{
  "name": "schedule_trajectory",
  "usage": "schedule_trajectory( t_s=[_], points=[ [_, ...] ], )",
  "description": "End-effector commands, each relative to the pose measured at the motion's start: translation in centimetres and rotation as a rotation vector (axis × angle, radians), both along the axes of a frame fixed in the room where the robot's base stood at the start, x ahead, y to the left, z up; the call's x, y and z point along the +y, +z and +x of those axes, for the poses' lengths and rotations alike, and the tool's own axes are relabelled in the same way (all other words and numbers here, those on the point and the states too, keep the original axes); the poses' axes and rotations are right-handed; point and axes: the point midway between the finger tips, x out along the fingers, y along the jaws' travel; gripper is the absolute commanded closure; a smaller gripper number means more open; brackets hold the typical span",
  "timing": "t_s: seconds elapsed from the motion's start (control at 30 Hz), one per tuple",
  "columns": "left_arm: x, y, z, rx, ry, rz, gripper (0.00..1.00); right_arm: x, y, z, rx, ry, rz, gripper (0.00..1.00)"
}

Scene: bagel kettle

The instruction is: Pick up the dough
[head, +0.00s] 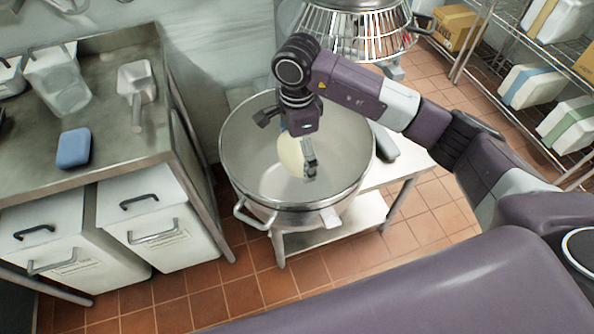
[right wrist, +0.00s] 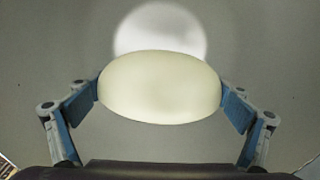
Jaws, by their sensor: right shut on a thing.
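The dough (head: 291,153) is a pale cream, rounded lump inside the large metal mixing bowl (head: 238,125). My right gripper (head: 300,160) reaches down into the bowl, with the dough between its fingers. In the right wrist view the dough (right wrist: 160,88) fills the space between the two blue-padded fingers of the gripper (right wrist: 160,98), which touch it on both sides. A bright round patch shows on the grey surface behind it. I cannot tell whether the dough touches the bowl's bottom. My left gripper is not in view.
The bowl stands on a low metal table (head: 400,170) beside a mixer with a wire guard (head: 350,35). A steel counter (head: 120,140) at the left bears a blue sponge-like block (head: 74,148), a scoop (head: 137,85) and a clear jug (head: 58,80). Wire shelves stand at the right.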

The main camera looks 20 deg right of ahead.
Motion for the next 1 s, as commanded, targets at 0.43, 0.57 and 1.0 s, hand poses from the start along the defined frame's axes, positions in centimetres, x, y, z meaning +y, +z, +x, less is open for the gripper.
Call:
schedule_trajectory(
  t_s=[0.43, 0.57, 1.0],
  points=[
    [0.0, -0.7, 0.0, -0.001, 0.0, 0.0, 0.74, 0.0, 6.9, 0.1, -0.004, 0.0, 0.001, 0.62],
    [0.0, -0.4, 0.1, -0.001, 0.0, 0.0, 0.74, 0.0, 7.5, 0.1, -0.003, 0.0, 0.001, 0.62],
    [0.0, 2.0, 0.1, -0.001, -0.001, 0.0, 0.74, 0.0, 9.9, 0.1, -0.003, 0.0, 0.001, 0.62]
  ],
)
